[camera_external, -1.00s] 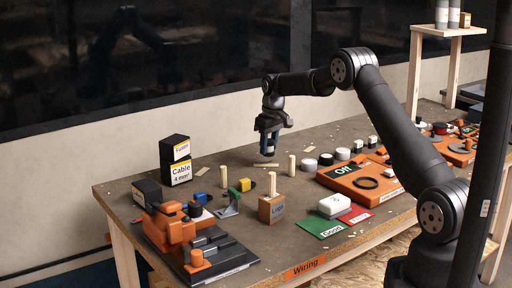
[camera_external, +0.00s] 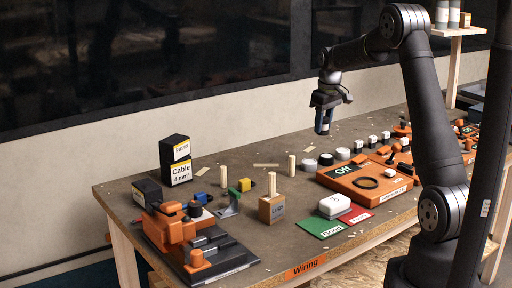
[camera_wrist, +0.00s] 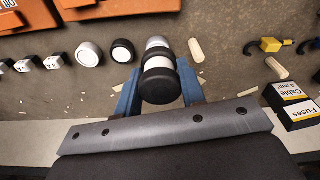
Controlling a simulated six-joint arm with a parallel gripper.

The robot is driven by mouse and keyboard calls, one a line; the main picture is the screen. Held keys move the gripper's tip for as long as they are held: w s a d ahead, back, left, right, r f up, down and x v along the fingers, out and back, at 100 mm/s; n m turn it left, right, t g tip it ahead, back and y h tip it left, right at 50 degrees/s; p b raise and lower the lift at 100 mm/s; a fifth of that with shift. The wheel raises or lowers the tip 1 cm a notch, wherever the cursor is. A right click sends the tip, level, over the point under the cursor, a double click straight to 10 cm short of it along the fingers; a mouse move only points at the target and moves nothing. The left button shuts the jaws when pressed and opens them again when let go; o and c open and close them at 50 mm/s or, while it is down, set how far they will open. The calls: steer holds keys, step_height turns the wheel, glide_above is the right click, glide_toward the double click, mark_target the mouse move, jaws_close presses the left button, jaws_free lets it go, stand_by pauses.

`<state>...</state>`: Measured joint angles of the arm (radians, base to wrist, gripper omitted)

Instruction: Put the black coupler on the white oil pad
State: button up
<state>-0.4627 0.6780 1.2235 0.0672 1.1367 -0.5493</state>
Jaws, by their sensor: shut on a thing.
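My gripper (camera_external: 323,128) hangs above the bench, near the row of round pads. In the wrist view its two blue fingers (camera_wrist: 158,76) are shut on the black coupler (camera_wrist: 160,90), a short black cylinder with a pale band; it is mostly hidden by the fingers in the external view. A white round pad (camera_external: 342,153), which looks like the white oil pad, lies on the bench beyond a black pad; it also shows in the wrist view (camera_wrist: 88,55). The coupler is held clear of the bench and apart from this pad.
A black pad (camera_external: 326,159) and a greyish pad (camera_external: 310,165) stand beside the white one. An orange box marked Off (camera_external: 360,180) is in front of them. Upright pale pegs (camera_external: 291,165) stand to the left. Small white blocks (camera_external: 372,141) continue the row right.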

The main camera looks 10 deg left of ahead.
steer(key=s+d, duration=0.8)
steer(key=s, duration=0.4)
steer(key=s+d, duration=0.8)
steer(key=s, duration=0.3)
glide_above(333, 199)
steer(key=f, duration=0.5)
steer(key=shift+s+d+f, duration=0.1)
steer(key=shift+d+f, duration=0.2)
steer(key=shift+f, duration=2.1)
steer(key=shift+f, duration=0.15)
steer(key=o, duration=1)
steer(key=shift+c, duration=0.2)
step_height(333, 199, up, 12)
steer(key=d, duration=0.1)
steer(key=shift+s, duration=0.4)
